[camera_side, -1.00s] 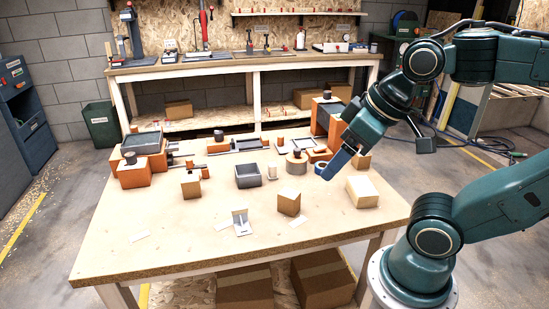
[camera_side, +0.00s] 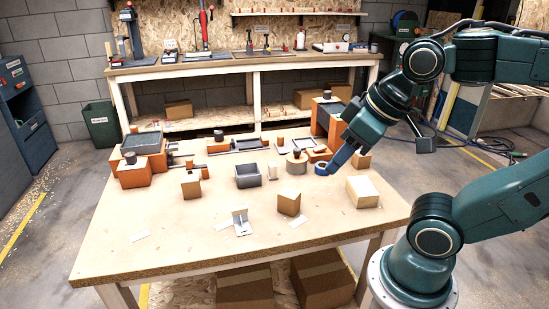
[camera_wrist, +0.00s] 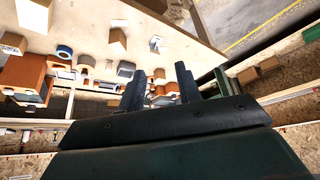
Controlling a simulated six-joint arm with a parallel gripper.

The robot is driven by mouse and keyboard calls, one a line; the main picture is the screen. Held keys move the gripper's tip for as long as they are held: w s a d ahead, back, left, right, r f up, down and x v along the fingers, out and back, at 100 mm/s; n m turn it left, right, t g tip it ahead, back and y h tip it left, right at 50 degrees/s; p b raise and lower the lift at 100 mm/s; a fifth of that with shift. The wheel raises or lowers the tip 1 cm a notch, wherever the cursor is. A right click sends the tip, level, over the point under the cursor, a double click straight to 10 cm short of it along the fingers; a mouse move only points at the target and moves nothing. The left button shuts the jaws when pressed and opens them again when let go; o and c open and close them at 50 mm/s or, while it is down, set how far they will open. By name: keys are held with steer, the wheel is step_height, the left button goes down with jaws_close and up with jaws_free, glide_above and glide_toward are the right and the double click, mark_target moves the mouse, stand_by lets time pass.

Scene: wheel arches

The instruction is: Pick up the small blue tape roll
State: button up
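The small blue tape roll (camera_side: 321,168) lies on the wooden table near its right side, in front of an orange block. In the wrist view the blue roll (camera_wrist: 64,52) shows at the upper left, well to the left of my fingers. My gripper (camera_side: 334,168) reaches down from the upper right, and its fingertips appear beside the roll's right edge in the side view. In the wrist view the two dark fingers of my gripper (camera_wrist: 161,78) stand apart with nothing held between them. I cannot tell the exact height of the fingertips above the table.
A grey cylinder on an orange base (camera_side: 296,162) stands just left of the roll. A cardboard box (camera_side: 361,161) is close right of my fingers, and a pale box (camera_side: 362,191) lies in front. A grey bin (camera_side: 248,175) is further left.

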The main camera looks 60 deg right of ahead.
steer(key=shift+w, duration=0.1)
steer(key=w+d+m+g+h, duration=0.1)
steer(key=w+d+m+g, duration=0.5)
steer(key=w+d, duration=1.2)
steer(key=s+d+f+m, duration=0.1)
steer(key=d+f+m, duration=0.3)
steer(key=d+f, duration=0.4)
steer(key=s+d+f+m+y, duration=0.1)
steer(key=d+f+m, duration=0.4)
steer(key=d, duration=1.2)
step_height(320, 180, down, 4)
steer(key=shift+r, duration=0.1)
steer(key=shift+f, duration=4.3)
